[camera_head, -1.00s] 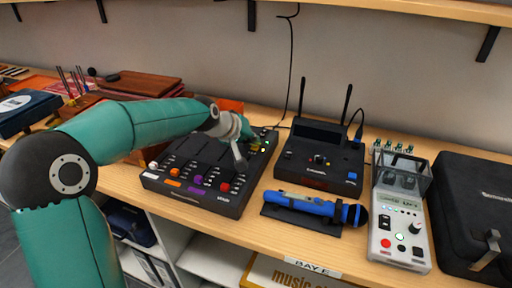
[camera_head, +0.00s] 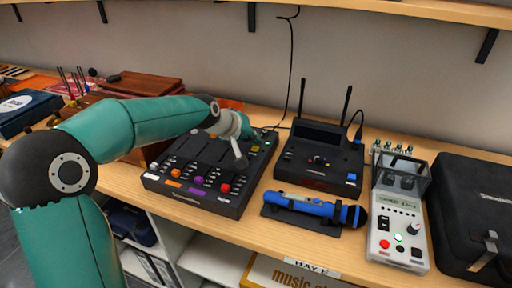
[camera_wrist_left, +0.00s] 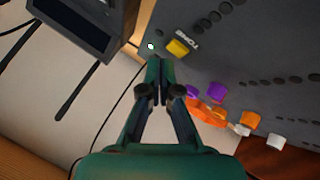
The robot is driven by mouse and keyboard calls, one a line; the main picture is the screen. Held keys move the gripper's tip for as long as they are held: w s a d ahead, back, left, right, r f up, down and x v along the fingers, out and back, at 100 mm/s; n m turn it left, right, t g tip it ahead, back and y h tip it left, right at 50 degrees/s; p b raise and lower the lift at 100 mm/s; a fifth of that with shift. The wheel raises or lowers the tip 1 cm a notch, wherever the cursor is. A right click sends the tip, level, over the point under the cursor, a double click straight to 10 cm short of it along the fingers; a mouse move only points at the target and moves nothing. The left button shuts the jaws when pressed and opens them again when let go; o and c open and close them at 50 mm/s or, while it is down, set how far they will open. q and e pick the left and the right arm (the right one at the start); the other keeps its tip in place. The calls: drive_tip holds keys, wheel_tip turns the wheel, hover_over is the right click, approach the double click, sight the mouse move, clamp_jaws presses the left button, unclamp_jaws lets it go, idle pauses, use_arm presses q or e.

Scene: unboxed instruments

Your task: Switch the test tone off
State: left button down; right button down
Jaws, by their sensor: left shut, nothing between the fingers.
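The black mixer (camera_head: 215,200) lies on the bench with its knobs, faders and coloured buttons facing up. Its yellow button (camera_wrist_left: 178,47), with the word TONE beside it, shows in the left wrist view; a small pale lamp (camera_wrist_left: 150,46) sits next to it. The yellow button also shows in the head view (camera_head: 254,148). My left gripper (camera_head: 249,134) is over the mixer's far right part. In the left wrist view its fingertips (camera_wrist_left: 160,62) are together and empty, just short of the yellow button and apart from it in the picture. My right gripper is out of view.
A black receiver (camera_head: 320,160) with two antennas stands right of the mixer. A blue microphone (camera_head: 315,208) lies in front of it. A grey pedal-like device (camera_head: 398,215) and a black case (camera_head: 475,205) are farther right. A shelf (camera_head: 400,8) hangs above.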

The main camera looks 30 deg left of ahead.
sight(253, 149)
use_arm(q)
drive_tip(key=shift+r+p, duration=2.35)
drive_tip(key=shift+r, duration=0.75)
drive_tip(key=shift+f, duration=0.1)
